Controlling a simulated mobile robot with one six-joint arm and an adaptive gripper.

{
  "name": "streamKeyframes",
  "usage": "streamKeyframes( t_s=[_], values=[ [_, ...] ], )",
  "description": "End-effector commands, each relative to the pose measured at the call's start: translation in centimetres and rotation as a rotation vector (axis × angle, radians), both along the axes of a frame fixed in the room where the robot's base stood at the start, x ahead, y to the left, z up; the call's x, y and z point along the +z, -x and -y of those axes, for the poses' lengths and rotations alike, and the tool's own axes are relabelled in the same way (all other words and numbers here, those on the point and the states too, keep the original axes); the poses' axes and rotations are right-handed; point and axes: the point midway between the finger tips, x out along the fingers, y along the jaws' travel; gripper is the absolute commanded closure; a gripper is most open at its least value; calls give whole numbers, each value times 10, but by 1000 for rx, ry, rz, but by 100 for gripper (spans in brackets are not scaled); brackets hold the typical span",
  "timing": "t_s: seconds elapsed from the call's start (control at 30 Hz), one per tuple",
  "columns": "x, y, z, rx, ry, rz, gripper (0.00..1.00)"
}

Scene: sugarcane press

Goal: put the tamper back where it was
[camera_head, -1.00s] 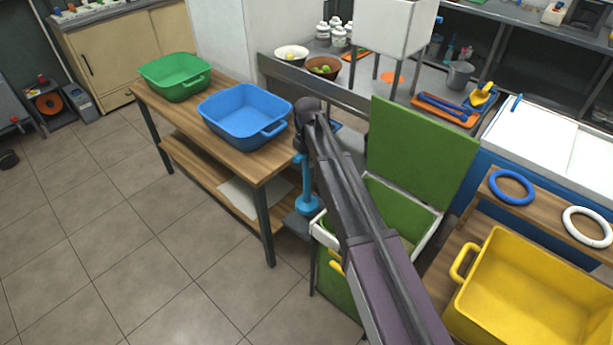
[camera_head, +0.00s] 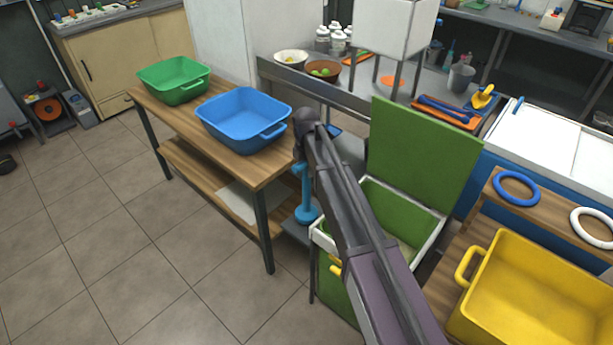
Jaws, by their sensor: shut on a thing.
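The blue tamper (camera_head: 305,194) hangs upright below the end of my arm, its round foot at the bottom. My gripper (camera_head: 302,165) is at its upper end and shut on it; the fingers are mostly hidden by my arm. The foot is just over or on a dark grey ledge (camera_head: 298,231) beside the wooden table; I cannot tell whether they touch.
The wooden table (camera_head: 228,164) with a blue tub (camera_head: 243,118) and a green tub (camera_head: 174,80) is to the left. A green box with a raised lid (camera_head: 425,150) stands close on the right. A yellow tub (camera_head: 540,300) is further right. The floor (camera_head: 130,240) at front left is clear.

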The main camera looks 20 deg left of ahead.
Motion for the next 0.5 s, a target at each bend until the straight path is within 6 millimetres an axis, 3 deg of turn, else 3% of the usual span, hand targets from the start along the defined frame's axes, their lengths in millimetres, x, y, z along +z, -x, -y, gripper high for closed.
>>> streamKeyframes(
  t_s=[0.2, 0.5],
  values=[
    [-17, 0, 0, 0, 0, 0, 100],
    [-17, 0, 0, 1, 0, 0, 100]
  ],
)
